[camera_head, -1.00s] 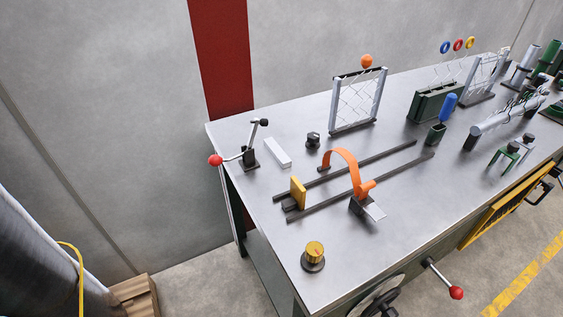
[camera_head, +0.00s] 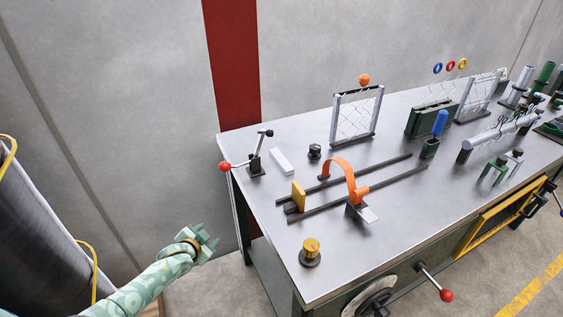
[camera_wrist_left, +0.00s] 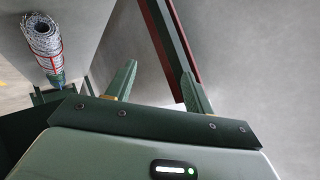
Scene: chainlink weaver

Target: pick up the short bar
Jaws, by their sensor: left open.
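A short pale grey-white bar (camera_head: 281,161) lies flat near the back left of the metal bench (camera_head: 250,207), between a red-knobbed lever and a small black knob. My left gripper (camera_head: 208,236) is low at the left in the head view, off the bench's left edge and well apart from the bar. In the left wrist view its two green fingers (camera_wrist_left: 160,85) are spread, with nothing between them. The bar does not show in the left wrist view. My right gripper is not in view.
The red-knobbed lever (camera_head: 256,158) stands at the bench's left corner, beside the bar. Dark rails (camera_head: 375,186) with an orange arch (camera_head: 349,174) lie in front of it. A yellow knob (camera_head: 310,251) stands near the front. A wire mesh roll (camera_wrist_left: 43,40) shows in the left wrist view.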

